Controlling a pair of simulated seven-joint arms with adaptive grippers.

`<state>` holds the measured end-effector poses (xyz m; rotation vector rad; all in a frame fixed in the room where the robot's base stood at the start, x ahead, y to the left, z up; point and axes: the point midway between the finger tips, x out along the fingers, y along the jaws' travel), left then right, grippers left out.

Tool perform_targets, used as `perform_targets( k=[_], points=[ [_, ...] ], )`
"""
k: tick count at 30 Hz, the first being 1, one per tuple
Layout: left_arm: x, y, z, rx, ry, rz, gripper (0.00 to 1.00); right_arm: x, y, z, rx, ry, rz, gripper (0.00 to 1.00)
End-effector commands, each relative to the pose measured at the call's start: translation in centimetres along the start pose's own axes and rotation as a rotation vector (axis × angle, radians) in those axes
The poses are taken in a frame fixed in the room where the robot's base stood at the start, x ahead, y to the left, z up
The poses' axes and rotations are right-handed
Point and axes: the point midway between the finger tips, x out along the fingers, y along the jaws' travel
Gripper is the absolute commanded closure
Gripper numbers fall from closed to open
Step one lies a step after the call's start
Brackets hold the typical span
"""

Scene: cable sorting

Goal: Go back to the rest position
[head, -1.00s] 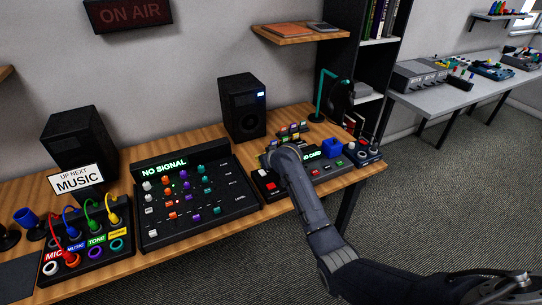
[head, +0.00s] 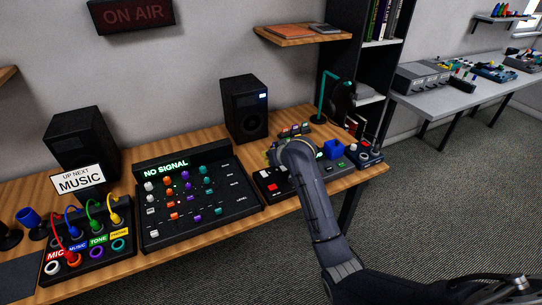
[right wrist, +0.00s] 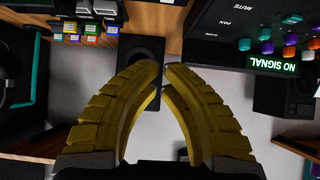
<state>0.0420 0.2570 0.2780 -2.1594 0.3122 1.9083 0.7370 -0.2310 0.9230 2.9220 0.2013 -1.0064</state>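My right arm comes in from the lower right in the head view and reaches over the right end of the wooden desk (head: 225,225). My right gripper is mostly hidden behind its own wrist there, with only a bit of yellow (head: 271,157) showing. In the right wrist view the two yellow fingers of my right gripper (right wrist: 162,68) curve together, tips almost meeting, with nothing seen between them. My left gripper and arm are not in view.
A mixer (head: 200,198) reading NO SIGNAL, a cable patch box (head: 92,262), two speakers (head: 244,108) and a teal lamp (head: 322,92) stand nearby. Open floor (head: 445,215) lies right.

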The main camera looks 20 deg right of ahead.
Motion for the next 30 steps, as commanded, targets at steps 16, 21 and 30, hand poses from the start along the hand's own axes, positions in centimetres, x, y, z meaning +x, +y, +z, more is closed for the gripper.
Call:
perform_targets(
  k=[16, 21, 30],
  points=[
    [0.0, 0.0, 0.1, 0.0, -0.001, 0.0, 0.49, -1.3, 0.4, 7.6, -0.089, -0.059, 0.065, 1.0],
    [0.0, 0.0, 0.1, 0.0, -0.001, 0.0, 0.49, -4.3, 0.9, 15.5, -0.201, -0.125, 0.137, 1.0],
    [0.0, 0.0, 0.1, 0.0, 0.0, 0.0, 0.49, -12.3, 1.4, 27.4, -0.402, -0.245, 0.242, 1.0]
  ],
)
